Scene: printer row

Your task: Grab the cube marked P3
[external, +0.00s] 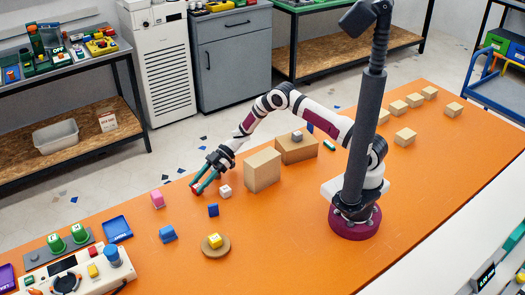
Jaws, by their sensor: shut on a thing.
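My gripper (198,188) is low over the left part of the orange table, with its teal fingers shut on a small red cube (196,187). The fingers hide much of this cube, and I cannot tell whether it touches the table. A white cube (225,191) sits just right of the fingers. A pink cube (157,199) stands to the left. A dark blue cube (213,210) and a blue block (167,233) are nearer the front. A yellow cube (214,240) sits on a round wooden disc (204,250). The cube markings are too small to read, so I cannot tell which is P3.
A tall cardboard box (262,170) and a lower one (297,152) with a grey cube on top stand right of my gripper. A blue tray (117,229) and a control panel (82,272) lie at left. Several wooden cubes (405,137) lie at far right. The front middle is clear.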

